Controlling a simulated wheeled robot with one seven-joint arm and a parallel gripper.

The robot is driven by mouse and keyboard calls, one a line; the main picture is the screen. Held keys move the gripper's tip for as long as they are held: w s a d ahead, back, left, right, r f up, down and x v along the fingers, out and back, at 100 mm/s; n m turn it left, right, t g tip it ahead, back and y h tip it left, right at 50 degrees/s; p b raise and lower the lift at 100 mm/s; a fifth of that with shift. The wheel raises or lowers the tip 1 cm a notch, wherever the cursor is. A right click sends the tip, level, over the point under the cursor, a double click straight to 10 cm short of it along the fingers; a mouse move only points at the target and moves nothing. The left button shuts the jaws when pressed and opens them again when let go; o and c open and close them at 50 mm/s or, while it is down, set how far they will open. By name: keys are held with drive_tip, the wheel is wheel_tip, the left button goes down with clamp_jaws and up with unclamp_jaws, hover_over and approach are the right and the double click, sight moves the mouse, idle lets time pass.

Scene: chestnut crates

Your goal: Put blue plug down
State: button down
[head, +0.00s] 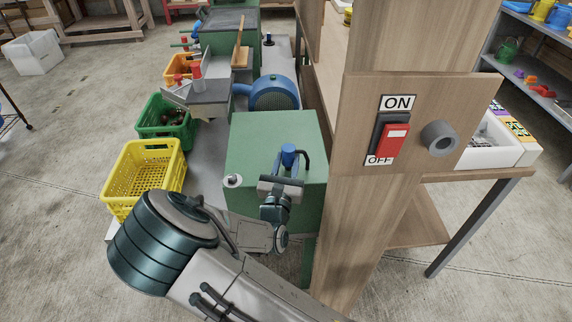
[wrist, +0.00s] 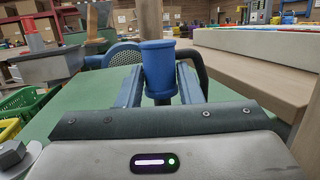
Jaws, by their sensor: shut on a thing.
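The blue plug (head: 289,153) is held upright over the green machine top (head: 255,135) in the head view. In the wrist view the blue plug (wrist: 158,68) stands between the two blue fingers of my gripper (wrist: 157,88). My gripper (head: 284,172) is shut on it. A black curved cable or handle (head: 306,160) rises just right of the plug. Whether the plug's lower end touches the green top is hidden by my gripper.
A wooden post with an ON/OFF switch panel (head: 400,135) and a grey round socket (head: 438,138) stands close on the right. Yellow (head: 145,170) and green (head: 165,125) crates stand to the left. A blue motor housing (head: 274,93) is behind the green top.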

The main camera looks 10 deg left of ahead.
drive_tip(key=shift+f, duration=0.2)
drive_tip(key=c, duration=1)
unclamp_jaws()
drive_tip(key=shift+r, duration=0.2)
drive_tip(key=v, duration=1.2)
drive_tip(key=shift+d, duration=0.1)
